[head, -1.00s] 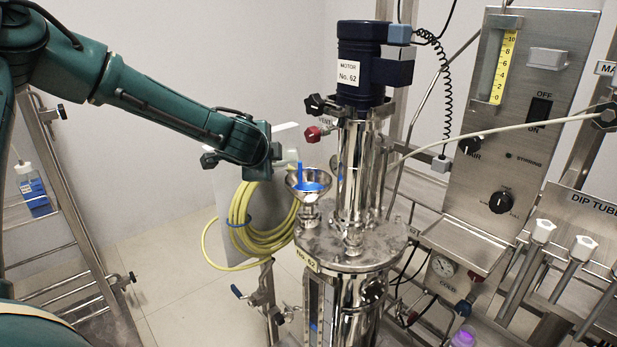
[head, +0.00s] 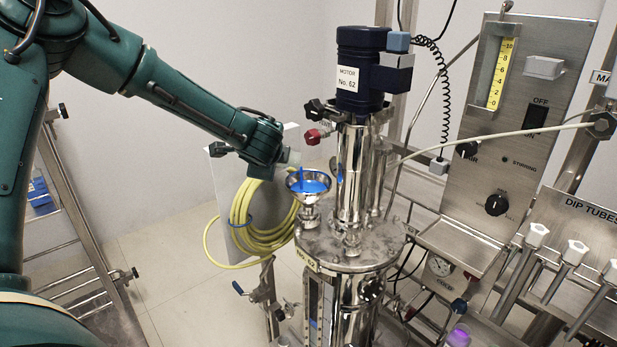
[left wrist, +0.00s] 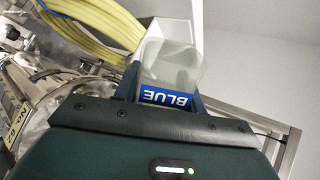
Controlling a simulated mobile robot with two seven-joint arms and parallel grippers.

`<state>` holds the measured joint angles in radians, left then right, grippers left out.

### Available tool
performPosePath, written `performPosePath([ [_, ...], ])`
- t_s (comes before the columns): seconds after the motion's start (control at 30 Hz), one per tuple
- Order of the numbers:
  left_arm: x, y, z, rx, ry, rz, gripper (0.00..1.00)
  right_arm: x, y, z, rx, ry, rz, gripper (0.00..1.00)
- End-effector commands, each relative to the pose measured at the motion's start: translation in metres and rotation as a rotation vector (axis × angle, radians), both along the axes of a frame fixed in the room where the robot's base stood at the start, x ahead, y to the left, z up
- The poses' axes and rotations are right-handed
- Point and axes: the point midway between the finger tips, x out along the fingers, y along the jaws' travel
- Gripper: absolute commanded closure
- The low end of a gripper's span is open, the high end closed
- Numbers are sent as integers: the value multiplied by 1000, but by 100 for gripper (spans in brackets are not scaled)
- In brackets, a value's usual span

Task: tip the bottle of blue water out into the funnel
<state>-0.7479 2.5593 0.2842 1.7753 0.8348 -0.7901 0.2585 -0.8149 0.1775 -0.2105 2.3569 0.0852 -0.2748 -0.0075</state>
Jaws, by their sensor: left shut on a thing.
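My left gripper (head: 282,153) is shut on a clear bottle (head: 291,158), tilted beside and above the steel funnel (head: 309,198). The bottle also shows in the left wrist view (left wrist: 172,62), between the fingers, with its BLUE label (left wrist: 166,98) upside down. It looks clear inside there, with little or no blue seen. A short blue stream (head: 301,176) drops into the funnel, where blue water (head: 316,187) lies in the cone. The funnel stands on the lid (head: 340,250) of the steel vessel. The bottle's mouth is hard to make out. My right gripper is out of view.
The dark blue motor (head: 361,65) and its steel column (head: 352,170) rise just right of the funnel. A red-knobbed valve (head: 313,137) sits above it. A yellow hose coil (head: 250,218) hangs behind. Another blue bottle (head: 40,194) stands on the left rack.

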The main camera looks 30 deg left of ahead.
Motion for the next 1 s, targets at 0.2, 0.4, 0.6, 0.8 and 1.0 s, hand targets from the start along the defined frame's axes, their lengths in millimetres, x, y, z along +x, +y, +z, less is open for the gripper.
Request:
performPosePath([
  [0.2,1,-1,3,51,21,0,86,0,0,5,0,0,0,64],
  [0.4,1,-1,2,52,21,1,86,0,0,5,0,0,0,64],
  [0.6,2,-4,8,149,63,0,86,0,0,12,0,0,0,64],
  [0.8,2,-5,10,200,84,0,86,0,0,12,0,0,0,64],
  [1.0,2,-5,10,199,82,0,86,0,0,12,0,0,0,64],
])
